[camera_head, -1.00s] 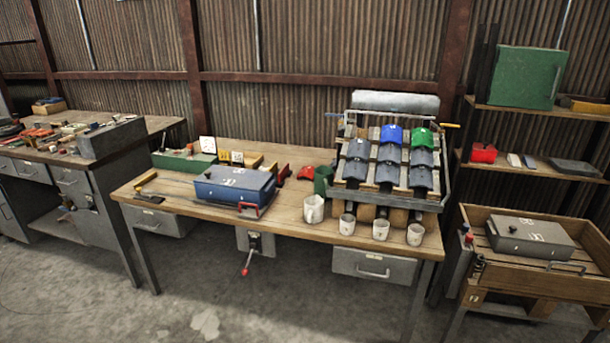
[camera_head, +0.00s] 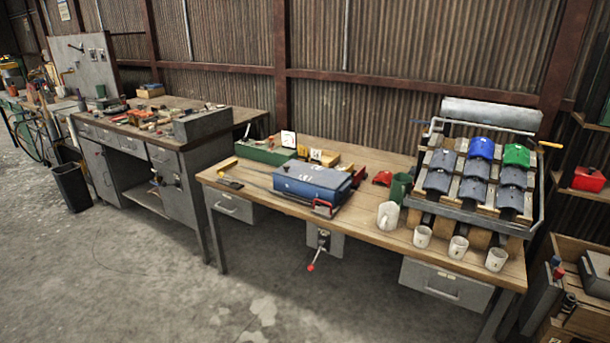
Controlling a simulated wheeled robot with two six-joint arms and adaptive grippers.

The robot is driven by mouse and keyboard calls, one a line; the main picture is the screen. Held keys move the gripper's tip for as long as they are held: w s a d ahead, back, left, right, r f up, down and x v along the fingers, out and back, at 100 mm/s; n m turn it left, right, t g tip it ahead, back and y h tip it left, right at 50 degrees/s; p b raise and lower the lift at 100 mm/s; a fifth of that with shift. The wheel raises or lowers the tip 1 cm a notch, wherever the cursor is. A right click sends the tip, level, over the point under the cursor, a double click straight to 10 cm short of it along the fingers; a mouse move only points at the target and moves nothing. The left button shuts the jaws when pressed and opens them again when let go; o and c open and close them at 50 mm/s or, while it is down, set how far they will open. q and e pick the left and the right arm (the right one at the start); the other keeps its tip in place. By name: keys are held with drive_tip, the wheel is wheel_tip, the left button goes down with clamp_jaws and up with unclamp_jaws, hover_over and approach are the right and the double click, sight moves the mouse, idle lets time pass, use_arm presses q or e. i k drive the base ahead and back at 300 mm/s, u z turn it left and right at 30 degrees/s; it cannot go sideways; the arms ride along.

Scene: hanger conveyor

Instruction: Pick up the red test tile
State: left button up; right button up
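A small red piece (camera_head: 383,178), which looks like the red test tile, lies on the wooden workbench (camera_head: 385,243). A sloped rack (camera_head: 532,205) at the bench's right end holds several dark grey tiles, a blue tile (camera_head: 481,148) and a green tile (camera_head: 516,156). Neither of my grippers shows in the head view.
White mugs stand along the bench's front right, one larger (camera_head: 388,215). A green box (camera_head: 266,150) stands behind the toolbox. A red box (camera_head: 589,179) sits on the right shelf. A cluttered bench (camera_head: 180,142) stands left. The concrete floor (camera_head: 130,270) in front is clear.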

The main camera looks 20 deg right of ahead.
sight(386, 177)
drive_tip(key=u, duration=0.2)
drive_tip(key=i, duration=1.85)
drive_tip(key=z, duration=2.75)
